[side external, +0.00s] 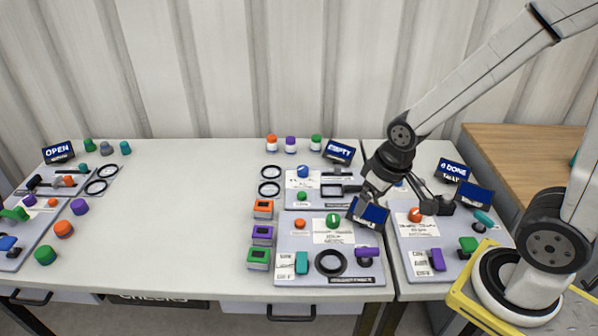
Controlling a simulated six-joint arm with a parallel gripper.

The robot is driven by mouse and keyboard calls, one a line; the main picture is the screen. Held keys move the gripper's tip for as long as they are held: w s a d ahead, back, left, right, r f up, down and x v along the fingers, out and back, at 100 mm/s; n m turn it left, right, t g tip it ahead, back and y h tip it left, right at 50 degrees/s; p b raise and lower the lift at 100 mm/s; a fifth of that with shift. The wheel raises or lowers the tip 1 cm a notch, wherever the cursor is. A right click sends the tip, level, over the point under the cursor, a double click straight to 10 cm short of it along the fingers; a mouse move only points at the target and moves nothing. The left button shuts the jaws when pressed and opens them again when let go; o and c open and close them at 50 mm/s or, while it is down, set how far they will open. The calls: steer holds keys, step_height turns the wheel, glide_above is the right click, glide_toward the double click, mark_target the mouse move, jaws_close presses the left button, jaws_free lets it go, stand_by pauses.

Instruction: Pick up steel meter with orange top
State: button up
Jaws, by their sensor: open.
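A small boxy meter with an orange top and a dark display (263,208) stands on the bare table, left of the grey panels. Similar meters with a purple top (262,235) and a green top (258,258) stand in front of it. A pale round piece with an orange cap (272,142) stands at the back of the table. My gripper (395,200) is open over the right-hand panels, well to the right of the orange-topped meter and apart from it. Its fingertips are hard to make out against the dark signs, and nothing shows held in it.
A front panel (290,270) holds a dark ring (331,262) and coloured knobs. Tilted signs, including one marked EMPTY (340,151), rise near my arm. More panels and loose coloured knobs lie at the far left. The table's middle (185,200) is clear.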

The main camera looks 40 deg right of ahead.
steer(key=f+m+g+y, duration=0.1)
steer(key=f+m, duration=0.1)
steer(key=m, duration=0.1)
steer(key=m+t+y, duration=0.8)
steer(key=m, duration=1.6)
glide_toward(261, 205)
steer(key=shift+a+f, duration=0.15)
steer(key=shift+a, duration=0.65)
steer(key=shift+w+d+f+m+t, duration=0.2)
steer(key=shift+w+d+m+t, duration=0.15)
steer(key=shift+m+t, duration=0.2)
steer(key=shift+w+a+f+h, duration=0.3)
steer(key=shift+w+a+f, duration=0.2)
steer(key=shift+w+a, duration=0.35)
steer(key=shift+w, duration=0.1)
